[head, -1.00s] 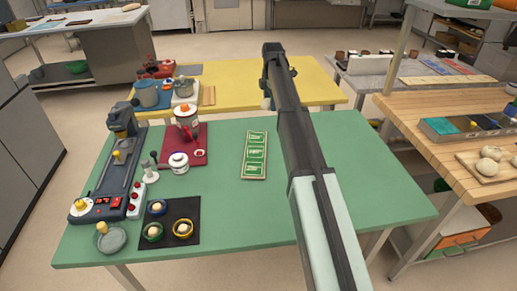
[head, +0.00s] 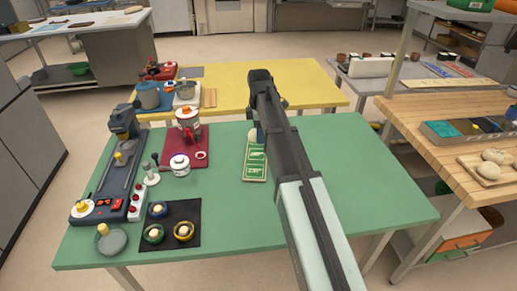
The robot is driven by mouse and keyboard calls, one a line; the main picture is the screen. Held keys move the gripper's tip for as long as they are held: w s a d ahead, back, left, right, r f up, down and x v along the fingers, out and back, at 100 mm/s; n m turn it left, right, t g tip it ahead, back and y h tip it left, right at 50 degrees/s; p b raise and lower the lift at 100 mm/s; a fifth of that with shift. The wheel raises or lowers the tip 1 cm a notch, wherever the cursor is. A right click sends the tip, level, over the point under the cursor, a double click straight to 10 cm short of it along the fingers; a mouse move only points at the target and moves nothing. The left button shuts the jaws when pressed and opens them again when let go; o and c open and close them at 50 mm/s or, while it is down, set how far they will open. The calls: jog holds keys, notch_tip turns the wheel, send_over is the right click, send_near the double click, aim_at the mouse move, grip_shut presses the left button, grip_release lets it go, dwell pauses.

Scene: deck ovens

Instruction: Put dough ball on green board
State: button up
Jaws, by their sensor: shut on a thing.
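A pale dough ball (head: 252,134) shows partly past the left side of my arm, at my gripper. My gripper (head: 260,125) is shut on it, with its fingertips mostly hidden behind the arm. The green board (head: 255,164) is a small upright-lying rectangle with white markings and a pale edge, flat on the green table (head: 350,170). The dough ball appears at or just over the board's far end. I cannot tell whether it touches the board.
A wooden tray (head: 466,164) with pale dough balls sits on the wooden counter at right. Left of the board are a red mat (head: 197,160) with jars, a dark mat (head: 187,245) with small bowls, and a dark machine (head: 117,175). The table's right half is clear.

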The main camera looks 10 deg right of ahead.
aim_at(259, 154)
jog(key=shift+f, duration=3.6)
jog(key=shift+f, duration=0.2)
jog(key=o, duration=1)
jog(key=shift+r, duration=0.15)
notch_tip(259, 154, up, 12)
jog(key=shift+r, duration=0.1)
